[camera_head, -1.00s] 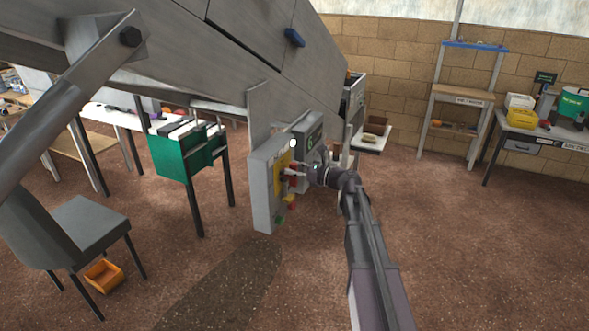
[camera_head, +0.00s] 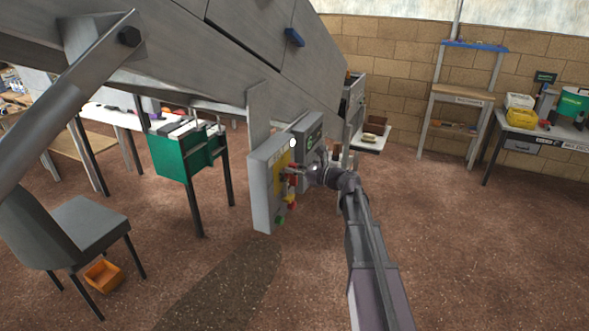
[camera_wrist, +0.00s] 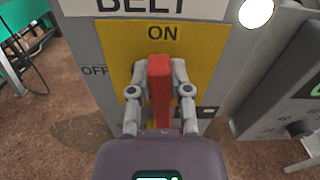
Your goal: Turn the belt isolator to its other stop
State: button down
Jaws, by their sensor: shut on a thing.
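The belt isolator is a red handle (camera_wrist: 160,88) on a yellow plate (camera_wrist: 204,58) in the wrist view. The handle stands upright, its top end under the word ON. The word OFF is to the left on the grey box. My gripper (camera_wrist: 160,72) is shut on the red handle, with one finger on each side. In the head view my gripper (camera_head: 308,173) is at the front of the grey control box (camera_head: 262,190), and the handle there is small and partly hidden. The lower end of the handle is hidden by my gripper in the wrist view.
A second grey box with a dark screen (camera_head: 314,137) stands close to the right of the control box. The floor to the right is free.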

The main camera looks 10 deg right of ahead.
aim_at(283, 176)
jog(key=n, duration=0.2)
jog(key=s+n, duration=0.1)
jog(key=shift+a+f+n, duration=0.2)
jog(key=shift+a+n, duration=0.1)
jog(key=shift+n, duration=0.1)
jog(key=n, duration=0.3)
jog(key=n+b, duration=0.1)
jog(key=shift+s+a+f+n, duration=0.25)
jog(key=shift+s+f+n, duration=0.05)
jog(key=shift+f, duration=0.05)
jog(key=n, duration=0.3)
jog(key=f+n, duration=0.1)
jog(key=shift+s+a+n+b, duration=0.2)
jog(key=shift+s+n+b, duration=0.1)
jog(key=shift+b, duration=0.1)
jog(key=shift+f+n+b, duration=0.2)
jog(key=shift+n+b, duration=0.05)
jog(key=shift+n, duration=0.8)
jog(key=shift+f+n+b, duration=0.2)
jog(key=shift+n, duration=0.85)
jog(key=c, duration=0.6)
grip_release()
jog(key=shift+o, duration=0.2)
jog(key=v, duration=1.2)
